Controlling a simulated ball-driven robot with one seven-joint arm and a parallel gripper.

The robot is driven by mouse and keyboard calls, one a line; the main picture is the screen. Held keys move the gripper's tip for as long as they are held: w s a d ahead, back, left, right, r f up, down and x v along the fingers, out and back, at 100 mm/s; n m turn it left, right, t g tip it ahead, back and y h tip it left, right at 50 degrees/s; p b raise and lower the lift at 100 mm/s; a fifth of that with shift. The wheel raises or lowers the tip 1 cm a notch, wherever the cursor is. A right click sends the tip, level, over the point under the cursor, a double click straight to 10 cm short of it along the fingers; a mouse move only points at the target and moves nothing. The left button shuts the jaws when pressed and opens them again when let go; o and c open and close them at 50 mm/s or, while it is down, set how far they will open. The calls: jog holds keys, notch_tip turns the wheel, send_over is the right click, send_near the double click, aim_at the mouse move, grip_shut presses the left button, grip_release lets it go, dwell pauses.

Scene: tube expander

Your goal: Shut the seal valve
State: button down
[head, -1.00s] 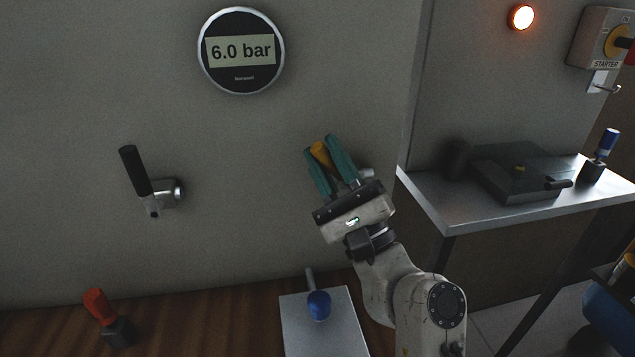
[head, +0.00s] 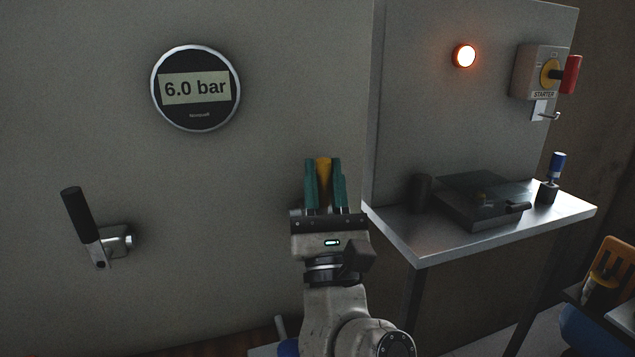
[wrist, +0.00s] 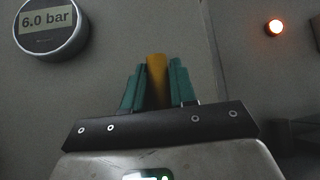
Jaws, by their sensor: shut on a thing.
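My gripper (head: 323,180) has its teal fingers shut on a yellow lever handle (head: 323,171) in front of the grey wall. The handle points nearly straight up in the head view. It also shows upright between the fingers in the wrist view (wrist: 156,80). The valve body behind the handle is mostly hidden by my gripper. No label for the seal valve is readable. A second valve lever with a black grip (head: 80,215) is on the wall at the left, tilted up to the left.
A round gauge (head: 196,88) reads 6.0 bar. A metal table (head: 410,235) at the right holds a dark covered box (head: 480,203) and a blue-handled tool (head: 556,170). Above are an orange lamp (head: 464,55) and a starter switch (head: 545,72). The wall between gauge and gripper is clear.

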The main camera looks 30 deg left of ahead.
jog(key=shift+w+d+f+m+t+h, duration=0.1)
jog(key=shift+w+f+m+t+h, duration=0.05)
jog(key=shift+m+t+h, duration=0.2)
jog(key=c, duration=1)
grip_release()
jog(key=b+v, duration=0.4)
jog(key=v, duration=0.6)
jog(key=shift+s+d+f, duration=0.2)
jog(key=shift+s+d, duration=0.05)
jog(key=shift+s, duration=0.05)
